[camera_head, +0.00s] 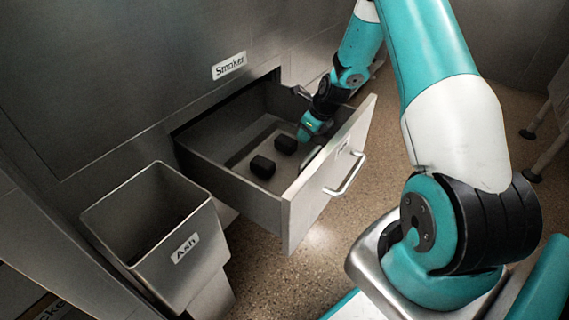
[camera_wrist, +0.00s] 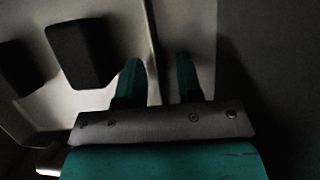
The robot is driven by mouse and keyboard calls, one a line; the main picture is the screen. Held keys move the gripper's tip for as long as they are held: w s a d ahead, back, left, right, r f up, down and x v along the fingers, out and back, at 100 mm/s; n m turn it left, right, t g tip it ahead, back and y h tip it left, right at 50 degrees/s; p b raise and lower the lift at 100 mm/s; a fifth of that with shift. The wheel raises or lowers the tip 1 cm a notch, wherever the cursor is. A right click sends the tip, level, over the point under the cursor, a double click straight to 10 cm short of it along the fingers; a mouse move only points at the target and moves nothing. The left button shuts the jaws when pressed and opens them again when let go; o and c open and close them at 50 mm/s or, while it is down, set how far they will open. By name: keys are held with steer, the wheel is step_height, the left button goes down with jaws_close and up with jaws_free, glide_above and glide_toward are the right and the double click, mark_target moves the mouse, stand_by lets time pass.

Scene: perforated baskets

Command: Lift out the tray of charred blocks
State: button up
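The tray (camera_head: 240,157) is a shallow, light grey pan lying inside the pulled-out drawer (camera_head: 235,197). Two black charred blocks, a nearer one (camera_head: 262,167) and a farther one (camera_head: 286,144), sit in it. My gripper reaches down into the drawer at the tray's right side, and its fingertips are hard to make out in the head view. In the wrist view, the two teal fingers (camera_wrist: 158,60) are apart. The tray's thin rim (camera_wrist: 151,35) runs between them with gaps visible, and two dark blocks (camera_wrist: 80,52) lie to the left.
The drawer front with its bar handle (camera_head: 346,176) stands close beside my arm. The drawer comes out of a metal cabinet labelled "Smoker" (camera_head: 229,66). An open metal bin labelled "Ash" (camera_head: 157,240) stands left of the drawer. Speckled floor (camera_head: 290,275) is clear below.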

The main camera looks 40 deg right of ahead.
steer(key=shift+c, duration=0.5)
jaws_close()
steer(key=shift+r, duration=0.2)
